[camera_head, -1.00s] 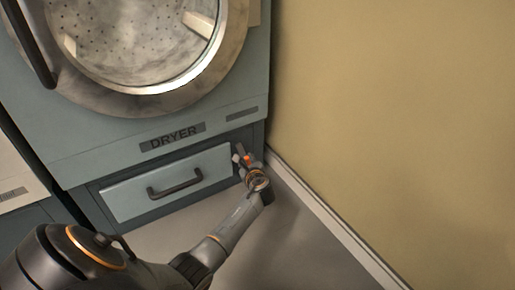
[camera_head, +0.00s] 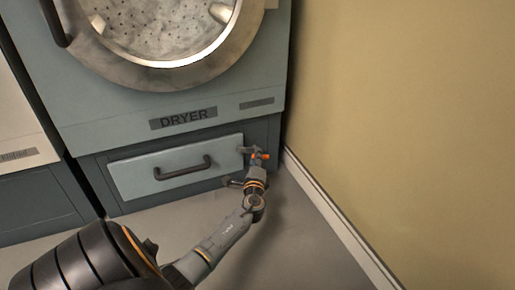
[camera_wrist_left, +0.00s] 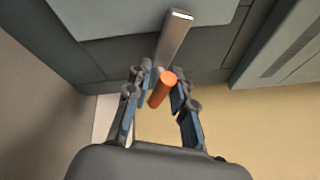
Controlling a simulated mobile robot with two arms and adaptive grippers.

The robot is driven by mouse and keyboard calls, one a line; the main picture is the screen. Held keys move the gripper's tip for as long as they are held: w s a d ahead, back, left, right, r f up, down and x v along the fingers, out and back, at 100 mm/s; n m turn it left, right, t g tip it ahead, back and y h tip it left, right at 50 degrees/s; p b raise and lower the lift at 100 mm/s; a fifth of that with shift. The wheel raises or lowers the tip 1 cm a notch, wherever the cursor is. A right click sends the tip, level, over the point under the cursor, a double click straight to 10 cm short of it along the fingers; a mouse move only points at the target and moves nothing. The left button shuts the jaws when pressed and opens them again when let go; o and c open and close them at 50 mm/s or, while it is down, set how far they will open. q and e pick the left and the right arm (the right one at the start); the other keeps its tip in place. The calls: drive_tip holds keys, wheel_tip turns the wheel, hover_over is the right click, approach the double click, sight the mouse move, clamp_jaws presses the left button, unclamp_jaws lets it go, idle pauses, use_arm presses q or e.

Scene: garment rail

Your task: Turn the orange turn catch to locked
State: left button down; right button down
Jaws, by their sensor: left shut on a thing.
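The orange turn catch (camera_head: 264,156) is at the right end of the drawer panel under the dryer. In the left wrist view its orange grip (camera_wrist_left: 162,89) shows as a short cylinder beside a flat grey metal bar (camera_wrist_left: 174,40). My left gripper (camera_head: 257,161) reaches the catch from below. My right gripper is not in view.
The dryer (camera_head: 110,110) rises above. A tan wall (camera_head: 400,110) with a pale skirting board (camera_head: 335,212) stands close on the right. The floor (camera_head: 300,250) in front is clear.

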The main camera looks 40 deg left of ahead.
use_arm(q)
drive_tip(key=shift+w+d+f+n+t+y, duration=0.15)
drive_tip(key=shift+n+t+y, duration=0.15)
drive_tip(key=shift+n, duration=0.65)
drive_tip(key=shift+s+d+n+t+y, duration=0.1)
drive_tip(key=shift+n+t+y, duration=0.15)
drive_tip(key=shift+n, duration=0.7)
drive_tip(key=c, duration=1.2)
unclamp_jaws()
drive_tip(key=shift+y, duration=0.25)
drive_tip(key=v, duration=0.7)
drive_tip(key=shift+d, duration=0.15)
